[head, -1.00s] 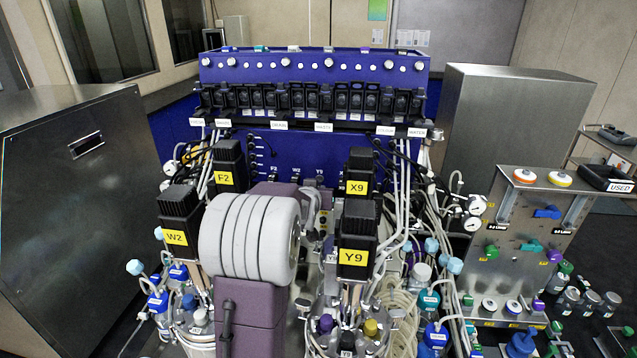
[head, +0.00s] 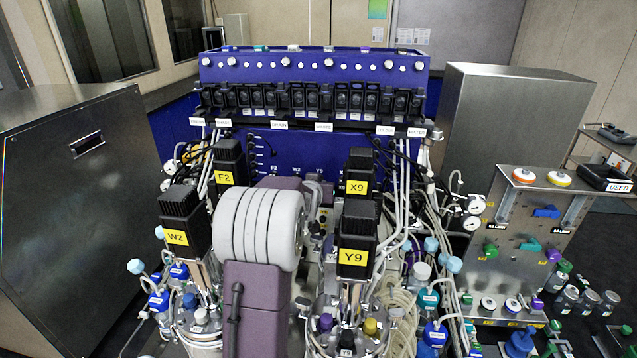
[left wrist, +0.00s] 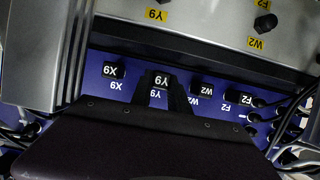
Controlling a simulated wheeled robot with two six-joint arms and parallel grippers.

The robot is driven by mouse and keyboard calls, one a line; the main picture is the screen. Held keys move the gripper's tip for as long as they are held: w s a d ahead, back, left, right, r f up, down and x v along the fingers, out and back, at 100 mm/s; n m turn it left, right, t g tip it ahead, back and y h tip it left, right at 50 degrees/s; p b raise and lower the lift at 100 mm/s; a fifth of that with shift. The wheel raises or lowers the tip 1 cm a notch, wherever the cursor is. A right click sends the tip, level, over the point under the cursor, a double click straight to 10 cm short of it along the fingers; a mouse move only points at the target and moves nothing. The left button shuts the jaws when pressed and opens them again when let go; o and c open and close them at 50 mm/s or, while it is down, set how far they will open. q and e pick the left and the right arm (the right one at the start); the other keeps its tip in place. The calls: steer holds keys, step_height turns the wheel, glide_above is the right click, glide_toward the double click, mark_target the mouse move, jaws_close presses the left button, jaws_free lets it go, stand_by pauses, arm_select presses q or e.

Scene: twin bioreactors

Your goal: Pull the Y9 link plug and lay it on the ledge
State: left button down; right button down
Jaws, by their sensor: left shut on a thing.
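The Y9 link plug (left wrist: 161,82) is a small black plug with a white Y9 tag, in line with its neighbours on the blue panel, above its printed Y9 mark. My left gripper (left wrist: 166,92) is shut on it, with dark fingers on either side. I cannot tell whether the plug is fully seated. In the head view my left arm rises up the middle; its wrist hides the fingers and plug. A silver surface (left wrist: 210,28) with yellow labels and black knobs lies beside the panel in the wrist view; I cannot tell if it is the ledge. My right gripper is out of view.
Plugs X9 (left wrist: 115,70), W2 (left wrist: 203,88) and F2 (left wrist: 240,97) sit close by. Black cables (left wrist: 290,125) hang near F2. Motors X9 (head: 358,180), Y9 (head: 356,245), F2 (head: 228,168) and W2 (head: 182,225) stand around my arm, leaving little room.

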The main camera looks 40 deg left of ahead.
arm_select(q)
steer(key=shift+f+b, duration=1.05)
steer(key=shift+f, duration=0.05)
steer(key=c, duration=1.2)
jaws_free()
steer(key=shift+s, duration=0.1)
